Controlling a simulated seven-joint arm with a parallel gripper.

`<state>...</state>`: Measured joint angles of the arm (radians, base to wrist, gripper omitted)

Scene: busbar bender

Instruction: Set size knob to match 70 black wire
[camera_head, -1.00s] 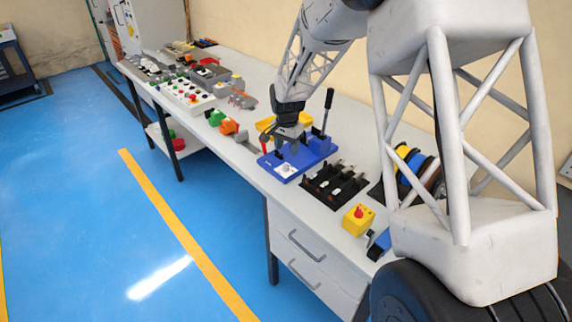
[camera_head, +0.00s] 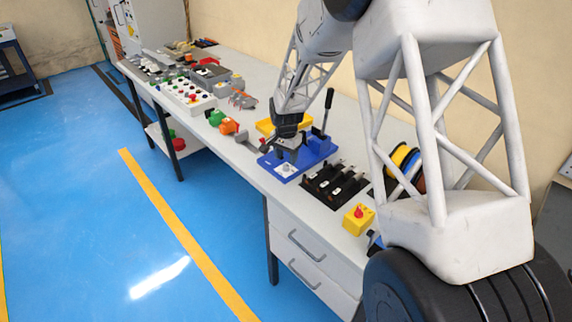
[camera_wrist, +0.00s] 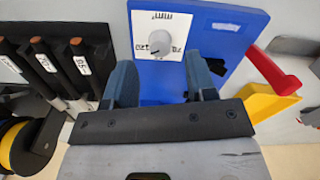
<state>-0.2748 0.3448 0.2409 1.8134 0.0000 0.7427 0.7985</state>
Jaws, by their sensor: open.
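The size knob (camera_wrist: 160,42) is a small grey dial on a white plate with printed size marks, fixed to the blue bender base (camera_wrist: 232,22). The marks are too blurred to read. In the head view the knob's white plate (camera_head: 286,169) is at the base's near corner. My gripper (camera_wrist: 161,75) is open and empty; its fingers point towards the knob, one to each side in the wrist view, apparently not touching it. Black wires stand in a black rack (camera_head: 335,186). In the wrist view one white tag (camera_wrist: 46,63) seems to read 70, and another (camera_wrist: 83,65) seems to read 95.
The bender's black lever (camera_head: 327,108) stands upright behind my gripper. A red handle (camera_wrist: 272,72) and a yellow part (camera_wrist: 270,102) lie right of the base in the wrist view. A yellow box with a red button (camera_head: 358,217) sits near the table's front edge.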

